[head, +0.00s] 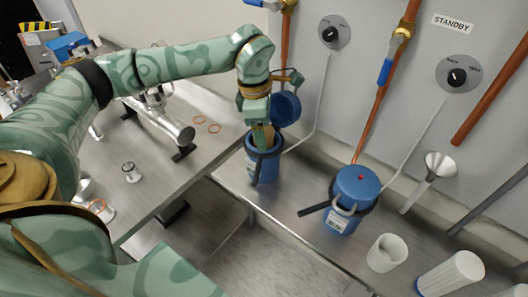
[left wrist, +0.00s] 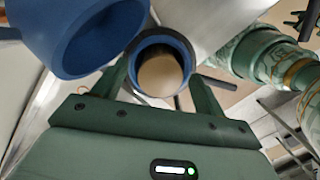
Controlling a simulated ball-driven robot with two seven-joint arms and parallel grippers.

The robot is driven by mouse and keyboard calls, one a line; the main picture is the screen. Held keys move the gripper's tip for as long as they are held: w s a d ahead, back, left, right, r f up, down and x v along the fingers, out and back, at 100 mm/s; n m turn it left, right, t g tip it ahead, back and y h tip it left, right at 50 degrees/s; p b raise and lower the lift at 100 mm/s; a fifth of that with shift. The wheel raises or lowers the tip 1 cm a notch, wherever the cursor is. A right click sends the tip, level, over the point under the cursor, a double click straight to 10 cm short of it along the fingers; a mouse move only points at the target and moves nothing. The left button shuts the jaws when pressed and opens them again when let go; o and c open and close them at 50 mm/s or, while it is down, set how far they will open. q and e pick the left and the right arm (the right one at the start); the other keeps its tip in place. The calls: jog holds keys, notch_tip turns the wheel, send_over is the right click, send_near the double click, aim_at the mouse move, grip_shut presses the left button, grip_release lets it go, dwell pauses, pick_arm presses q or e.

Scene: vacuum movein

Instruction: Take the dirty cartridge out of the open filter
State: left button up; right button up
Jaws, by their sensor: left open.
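The open filter (head: 263,168) is a blue cylinder on the metal bench, with its blue lid (head: 286,108) swung up behind it. In the left wrist view the open filter's rim (left wrist: 143,41) faces me, and the lid (left wrist: 85,35) fills the upper left. The tan, dirty cartridge (left wrist: 160,76) sits inside the housing. In the head view my gripper hides it. My left gripper (head: 263,138) points down at the filter's mouth. In the left wrist view its fingers (left wrist: 161,80) are open, one to each side of the mouth; contact cannot be told. My right gripper is not in view.
A closed blue filter (head: 357,188) with a dark handle stands to the right. A white cup (head: 386,254), a white ribbed cartridge (head: 452,274) and a funnel (head: 438,166) are farther right. Copper pipes with blue-handled valves run down the wall. The left bench (head: 165,180) has clear room.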

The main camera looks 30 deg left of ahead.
pick_arm(q)
jog(key=shift+r, duration=0.1)
jog(key=c, duration=1.5)
